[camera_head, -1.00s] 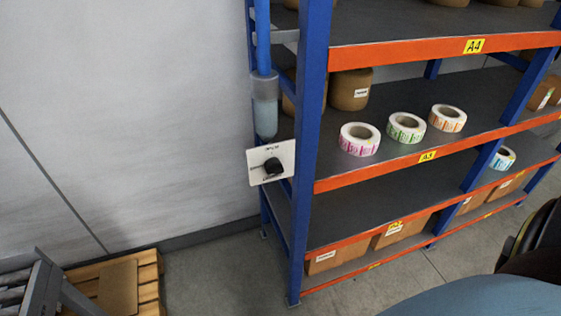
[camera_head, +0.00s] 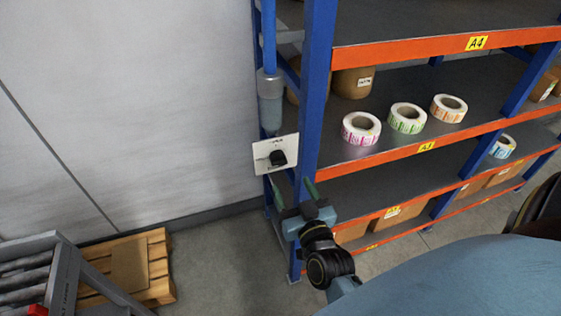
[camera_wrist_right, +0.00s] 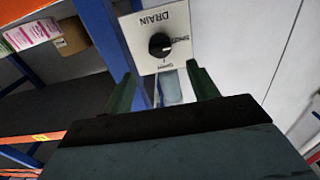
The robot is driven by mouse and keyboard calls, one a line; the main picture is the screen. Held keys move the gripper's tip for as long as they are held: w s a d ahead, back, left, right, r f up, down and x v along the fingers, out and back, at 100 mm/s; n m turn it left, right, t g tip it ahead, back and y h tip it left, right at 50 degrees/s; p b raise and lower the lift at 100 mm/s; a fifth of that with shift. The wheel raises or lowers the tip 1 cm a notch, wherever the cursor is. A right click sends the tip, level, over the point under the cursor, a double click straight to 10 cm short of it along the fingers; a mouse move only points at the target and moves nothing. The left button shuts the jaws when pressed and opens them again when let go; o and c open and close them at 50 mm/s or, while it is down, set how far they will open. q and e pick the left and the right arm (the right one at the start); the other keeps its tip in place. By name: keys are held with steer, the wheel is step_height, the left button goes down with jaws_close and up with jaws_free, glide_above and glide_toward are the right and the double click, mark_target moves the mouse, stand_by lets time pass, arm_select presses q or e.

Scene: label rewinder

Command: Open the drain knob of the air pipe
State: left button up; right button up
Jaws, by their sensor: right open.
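The drain knob (camera_head: 278,158) is a black round knob on a white square plate (camera_head: 263,150), fixed beside the blue rack post under the air pipe. In the right wrist view the knob (camera_wrist_right: 160,45) sits on the plate (camera_wrist_right: 136,27), which is marked DRAIN and shows upside down. The air pipe (camera_head: 269,40) is blue and runs down to a grey, clear-bowled filter (camera_head: 270,100). My right gripper (camera_head: 292,184) is open and empty, below the plate and apart from the knob. Its two green fingers show in the right wrist view (camera_wrist_right: 162,84), with the knob beyond and between them. My left gripper is not in view.
A blue and orange rack (camera_head: 400,150) holds label rolls (camera_head: 408,118) and brown boxes. Its blue post (camera_head: 316,90) stands right by the plate. A wooden pallet (camera_head: 155,265) and a grey roller frame (camera_head: 60,270) are at lower left. The wall side is clear.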

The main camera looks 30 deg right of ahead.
mark_target(281, 164)
steer(key=x, duration=0.9)
steer(key=shift+w+p, duration=0.2)
steer(key=shift+p, duration=0.1)
steer(key=c, duration=1)
